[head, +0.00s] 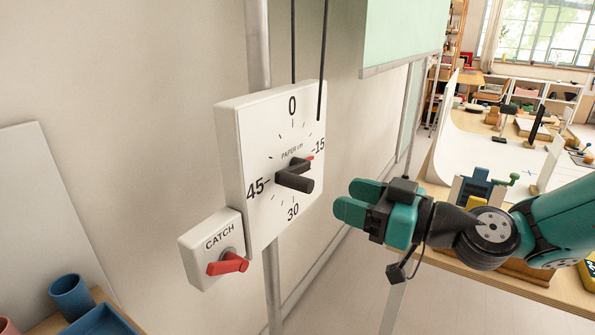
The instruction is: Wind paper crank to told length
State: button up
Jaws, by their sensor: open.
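The white dial box (244,150) is marked PAPER cm with 0 at the top, 15 right, 30 bottom and 45 left. A dark crank handle (296,181) sticks out from its face, and a small red pointer tip (309,158) shows near the 15. The handle partly hides the hub. Below left, a smaller white box labelled CATCH (208,243) carries a red lever (229,264) lying roughly sideways, to the right. My green-fingered gripper (352,201) is open and empty, right of the crank and apart from it.
A grey pole (258,45) runs behind the dial, and two dark cords (323,50) run up from it. A pale green sheet (405,35) hangs at upper right. A blue cup (72,297) stands lower left. A cluttered table (510,255) lies right, under my arm.

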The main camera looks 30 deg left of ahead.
aim_at(311, 186)
jog(key=a+p, duration=0.1)
jog(key=a, duration=0.2)
jog(key=a+p, duration=0.1)
jog(key=a, duration=0.3)
jog(key=a+p, duration=0.1)
jog(key=a, duration=0.2)
jog(key=shift+w+a+p, duration=0.25)
jog(key=shift+w+p, duration=0.1)
jog(key=shift+w, duration=0.05)
grip_shut()
